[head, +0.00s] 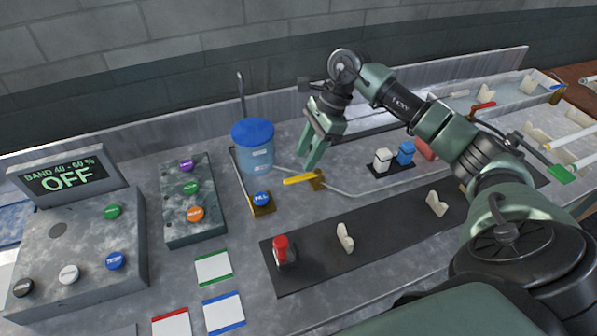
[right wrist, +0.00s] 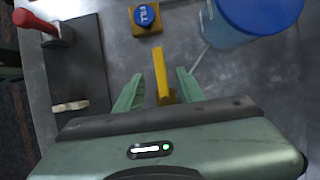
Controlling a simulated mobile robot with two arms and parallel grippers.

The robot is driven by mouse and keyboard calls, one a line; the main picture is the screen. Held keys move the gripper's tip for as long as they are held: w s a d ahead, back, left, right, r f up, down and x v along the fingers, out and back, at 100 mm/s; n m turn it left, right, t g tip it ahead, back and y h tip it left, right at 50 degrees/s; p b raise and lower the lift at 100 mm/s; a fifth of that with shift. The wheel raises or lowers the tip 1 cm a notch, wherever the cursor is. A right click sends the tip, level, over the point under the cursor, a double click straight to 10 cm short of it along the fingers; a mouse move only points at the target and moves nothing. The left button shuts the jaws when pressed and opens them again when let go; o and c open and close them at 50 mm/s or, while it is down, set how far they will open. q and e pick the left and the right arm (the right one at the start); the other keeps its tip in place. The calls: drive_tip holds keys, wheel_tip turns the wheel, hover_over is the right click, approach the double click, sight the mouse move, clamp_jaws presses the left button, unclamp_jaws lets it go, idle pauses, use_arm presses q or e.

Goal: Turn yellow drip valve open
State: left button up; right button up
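The yellow drip valve (head: 303,180) is a flat yellow lever on a small brass-coloured body, lying on the bench beside the blue-lidded container. In the head view its lever points left. My right gripper (head: 308,155) is just above and behind the valve with its fingers pointing down. In the right wrist view the yellow lever (right wrist: 161,72) lies between the two green fingers (right wrist: 158,82), with a gap on each side. The right gripper is open, and I see no contact with the lever. My left gripper is not in view.
A blue-lidded container (head: 253,150) stands left of my right gripper, with a blue FILL button (head: 262,199) in front. A black strip with a red-handled part (head: 281,248) and white holders (head: 345,238) lies nearer. White and blue blocks (head: 383,158) stand to the right.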

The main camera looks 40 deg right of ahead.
sight(295, 178)
drive_tip(key=p+x, duration=0.1)
drive_tip(key=x, duration=0.4)
drive_tip(key=shift+a+f, duration=0.2)
drive_tip(key=shift+f, duration=0.15)
clamp_jaws()
idle(1.1)
